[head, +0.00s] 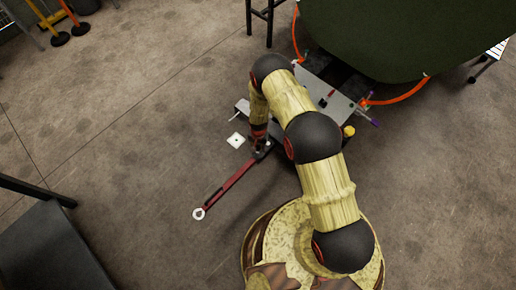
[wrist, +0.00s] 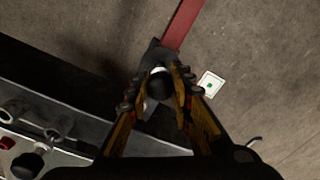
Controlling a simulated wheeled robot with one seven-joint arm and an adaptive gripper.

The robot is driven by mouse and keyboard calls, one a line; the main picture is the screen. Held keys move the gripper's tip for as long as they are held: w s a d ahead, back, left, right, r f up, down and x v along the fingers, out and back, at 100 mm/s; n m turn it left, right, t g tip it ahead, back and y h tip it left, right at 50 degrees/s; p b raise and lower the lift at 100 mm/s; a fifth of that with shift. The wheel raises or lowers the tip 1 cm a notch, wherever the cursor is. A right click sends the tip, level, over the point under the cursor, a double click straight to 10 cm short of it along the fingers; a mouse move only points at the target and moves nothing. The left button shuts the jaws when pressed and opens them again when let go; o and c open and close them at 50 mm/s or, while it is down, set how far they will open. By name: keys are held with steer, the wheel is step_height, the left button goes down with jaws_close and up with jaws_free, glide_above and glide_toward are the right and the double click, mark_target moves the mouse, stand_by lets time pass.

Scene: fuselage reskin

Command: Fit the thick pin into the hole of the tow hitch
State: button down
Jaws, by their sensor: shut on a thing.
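My gripper (wrist: 160,74) is shut on the thick pin (wrist: 160,86), a dark piece with a pale end between the two yellow fingers. The dark tow hitch (wrist: 151,54) lies just beyond the fingertips, at the end of a red tow bar (wrist: 184,22). In the head view the red bar (head: 230,180) runs down-left to a pale ring. My gripper (head: 259,145) is over the bar's upper end there. The hole is hidden by the fingers and pin, so I cannot tell whether the pin is in it.
A grey cart (head: 340,103) with knobs and orange hoses stands beside the hitch, under a large dark green body (head: 400,35). A white marker plate (head: 236,140) lies on the floor. The floor left of the bar is clear. A dark bench (head: 50,250) stands at lower left.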

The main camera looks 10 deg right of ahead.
steer(key=shift+f+b, duration=0.8)
steer(key=shift+f, duration=0.85)
steer(key=c, duration=1.6)
jaws_free()
steer(key=shift+o, duration=0.5)
steer(key=shift+r+p, duration=1.55)
steer(key=shift+r, duration=0.95)
